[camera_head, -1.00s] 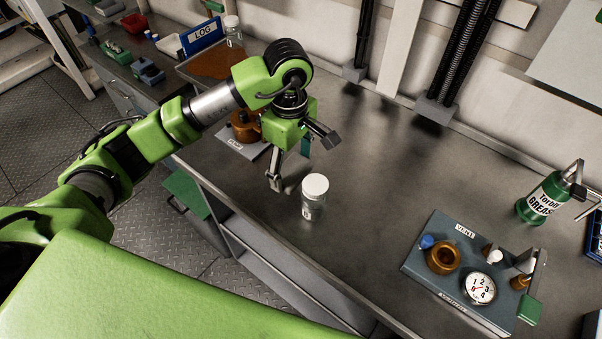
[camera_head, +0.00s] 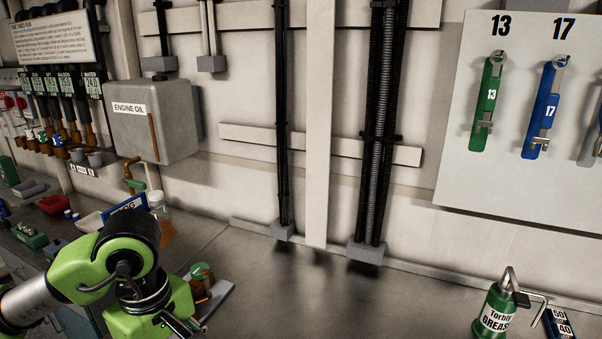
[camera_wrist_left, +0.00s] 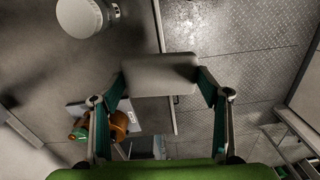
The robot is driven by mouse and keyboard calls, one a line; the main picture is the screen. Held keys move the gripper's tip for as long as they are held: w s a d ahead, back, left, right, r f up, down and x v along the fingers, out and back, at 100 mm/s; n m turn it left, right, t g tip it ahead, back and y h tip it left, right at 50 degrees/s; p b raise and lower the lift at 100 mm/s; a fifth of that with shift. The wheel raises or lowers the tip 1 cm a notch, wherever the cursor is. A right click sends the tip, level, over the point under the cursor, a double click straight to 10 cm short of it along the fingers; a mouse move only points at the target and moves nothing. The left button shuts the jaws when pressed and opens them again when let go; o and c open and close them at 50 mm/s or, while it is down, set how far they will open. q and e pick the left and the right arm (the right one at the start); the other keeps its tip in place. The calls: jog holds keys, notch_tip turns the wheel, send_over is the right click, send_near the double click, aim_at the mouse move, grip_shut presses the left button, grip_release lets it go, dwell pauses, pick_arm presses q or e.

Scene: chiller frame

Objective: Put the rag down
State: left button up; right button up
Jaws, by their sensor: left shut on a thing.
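In the left wrist view, a pale grey, flat piece, which looks like the rag (camera_wrist_left: 160,75), spans the space between the two fingertips of my left gripper (camera_wrist_left: 166,85). The gripper is shut on it, with the fingers wide apart at its two ends. The rag is held over the bench's front edge, with the floor beyond. In the head view, my left gripper (camera_head: 183,325) is at the bottom edge, its fingertips cut off, and the rag is not visible. My right gripper is not in view.
A jar with a white lid (camera_wrist_left: 82,15) stands on the bench near the gripper. An orange-brown fitting with a green top (camera_head: 203,280) sits on a grey plate (camera_head: 217,296) beside my arm. A grease can (camera_head: 495,310) stands right. The middle bench (camera_head: 320,300) is clear.

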pick_arm(q)
jog(key=m, duration=0.2)
jog(key=d+f+m, duration=0.1)
jog(key=m, duration=0.3)
jog(key=shift+s+d+f, duration=0.25)
jog(key=shift+s, duration=0.1)
jog(key=m, duration=0.1)
jog(key=f+m, duration=0.1)
jog(key=m, duration=0.1)
jog(key=shift+s+d, duration=0.2)
jog(key=shift+d, duration=0.2)
jog(key=m, duration=0.2)
jog(key=f+m, duration=0.1)
jog(key=m, duration=0.1)
jog(key=shift+s+d, duration=0.35)
